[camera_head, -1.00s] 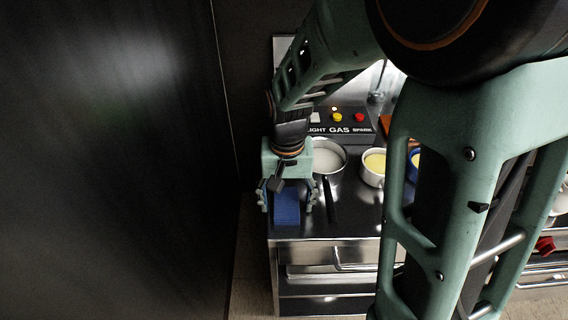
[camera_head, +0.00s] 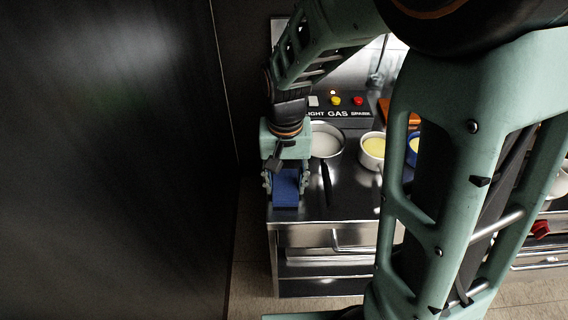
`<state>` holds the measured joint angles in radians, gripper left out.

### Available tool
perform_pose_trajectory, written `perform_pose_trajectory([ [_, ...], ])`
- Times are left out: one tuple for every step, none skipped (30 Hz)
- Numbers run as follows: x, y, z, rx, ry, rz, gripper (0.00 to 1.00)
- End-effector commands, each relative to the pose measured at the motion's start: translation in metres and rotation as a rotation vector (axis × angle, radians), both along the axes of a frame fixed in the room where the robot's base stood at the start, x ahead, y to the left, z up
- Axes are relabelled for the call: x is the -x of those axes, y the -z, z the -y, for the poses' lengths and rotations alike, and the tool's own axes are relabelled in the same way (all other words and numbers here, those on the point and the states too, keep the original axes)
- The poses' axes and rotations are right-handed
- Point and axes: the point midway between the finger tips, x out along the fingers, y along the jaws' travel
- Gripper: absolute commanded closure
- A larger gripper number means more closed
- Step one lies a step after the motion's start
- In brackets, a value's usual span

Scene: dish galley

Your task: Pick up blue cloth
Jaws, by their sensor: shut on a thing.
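The blue cloth (camera_head: 286,190) is a small folded block near the front left corner of the dark metal counter (camera_head: 350,205). My gripper (camera_head: 286,184) comes down over it from above, with a finger on its left and right sides. The fingers are shut on the cloth. The top of the cloth is partly hidden under the gripper body. I cannot tell whether the cloth touches the counter.
A pan (camera_head: 326,140) with pale contents and a dark handle stands just right of my gripper. A white pot (camera_head: 372,152) with yellow contents is further right. A tall dark panel (camera_head: 110,160) rises close on the left.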

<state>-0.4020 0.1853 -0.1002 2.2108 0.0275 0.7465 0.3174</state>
Motion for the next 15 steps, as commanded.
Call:
perform_pose_trajectory([
  [0.0, -0.008, 0.0, 0.0, 0.0, 0.001, 0.81],
  [0.0, -0.011, 0.0, 0.0, 0.0, 0.001, 0.81],
  [-0.001, -0.015, 0.0, -0.001, 0.0, 0.001, 0.81],
  [-0.001, -0.02, 0.0, -0.001, 0.0, 0.002, 0.81],
  [-0.001, -0.024, 0.0, -0.001, 0.0, 0.001, 0.81],
  [-0.001, -0.029, 0.0, -0.001, 0.0, 0.001, 0.81],
  [0.0, -0.034, 0.003, 0.0, 0.002, 0.002, 0.81],
  [0.002, -0.04, 0.008, 0.0, 0.004, 0.002, 0.81],
  [0.004, -0.047, 0.014, 0.0, 0.004, 0.001, 0.81],
  [0.005, -0.053, 0.018, -0.001, 0.005, 0.001, 0.81],
  [0.006, -0.058, 0.022, -0.001, 0.004, 0.002, 0.81],
  [0.007, -0.065, 0.028, -0.001, 0.005, 0.002, 0.81],
  [0.009, -0.07, 0.032, -0.001, 0.005, 0.002, 0.81],
  [0.01, -0.075, 0.036, -0.001, 0.005, 0.002, 0.81],
  [0.011, -0.081, 0.041, -0.001, 0.005, 0.002, 0.81],
])
